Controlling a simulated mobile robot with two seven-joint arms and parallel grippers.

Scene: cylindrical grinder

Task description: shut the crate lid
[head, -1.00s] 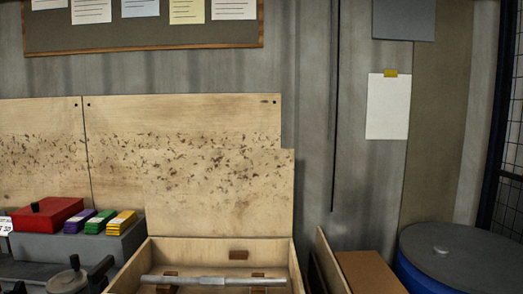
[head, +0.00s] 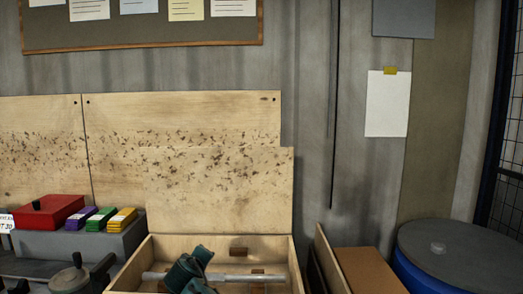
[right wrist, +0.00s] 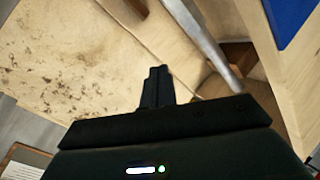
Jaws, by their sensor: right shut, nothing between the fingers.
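The wooden crate (head: 128,268) stands open at the bottom of the head view. Its speckled lid (head: 220,190) is upright at the back edge; in the right wrist view the lid (right wrist: 60,60) fills the left side. A grey metal shaft (head: 245,278) lies across wooden blocks inside the crate; it also shows in the right wrist view (right wrist: 205,45). My right gripper (right wrist: 155,72) is shut and empty, with the lid and crate interior beyond it. A dark green part of my arm (head: 190,272) covers part of the shaft in the head view. My left gripper is not in view.
Left of the crate are a red box (head: 47,212) and purple, green and yellow packs (head: 100,219) on a grey block. A brown board (head: 368,272) and a blue drum (head: 455,255) stand to the right. Wooden panels (head: 180,120) are behind the lid.

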